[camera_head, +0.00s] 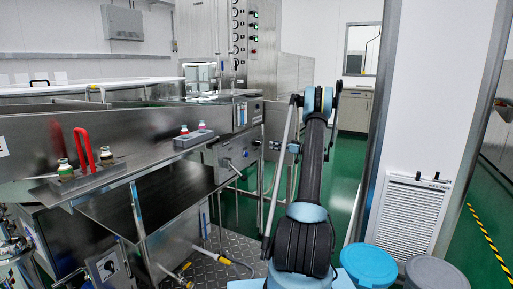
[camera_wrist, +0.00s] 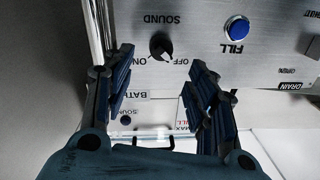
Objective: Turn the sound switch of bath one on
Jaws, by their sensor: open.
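In the wrist view, which is upside down, a black sound switch (camera_wrist: 161,45) sits on a grey metal panel under the word SOUND. OFF and ON are printed beside it; I cannot tell for sure which one its pointer faces. My gripper (camera_wrist: 162,70) is open, with its two fingers to the left and right of the switch in the picture and nothing between them. I cannot tell whether they touch the panel. A partly hidden BATH label (camera_wrist: 148,95) shows between the fingers, its number covered. In the head view my gripper is not clearly visible.
A blue FILL button (camera_wrist: 237,27) is right of the switch, with a DRAIN control (camera_wrist: 308,46) farther right. A smaller sound knob (camera_wrist: 126,120) shows lower down. In the head view, a steel washer bench (camera_head: 110,125) fills the left, and bins (camera_head: 368,265) stand at the lower right.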

